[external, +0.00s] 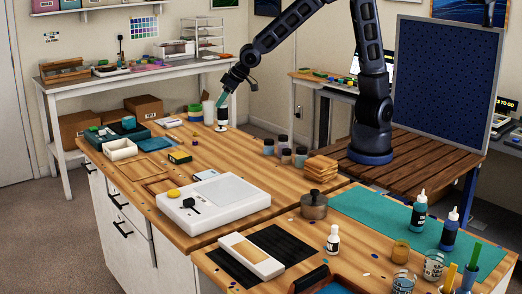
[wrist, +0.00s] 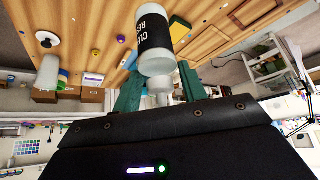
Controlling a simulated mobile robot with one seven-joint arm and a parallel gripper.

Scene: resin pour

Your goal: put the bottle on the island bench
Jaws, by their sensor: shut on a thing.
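The bottle (external: 222,115) is white with a black label, and my gripper (external: 224,99) is over it at the far end of the wooden island bench (external: 232,158). In the wrist view the bottle (wrist: 154,38) has its narrow neck between the teal fingers of my gripper (wrist: 158,90), which is shut on it. The bottle looks upright in the external view. Its base is at or just above the bench top; I cannot tell whether it touches. The bench's wood also shows in the wrist view (wrist: 105,28).
Cups and small tubs (external: 195,113) stand just left of the bottle. Several jars (external: 284,155) and stacked wooden coasters (external: 320,168) are to its right. A white scale (external: 232,190) lies nearer the camera. Bare wood is in front of the bottle.

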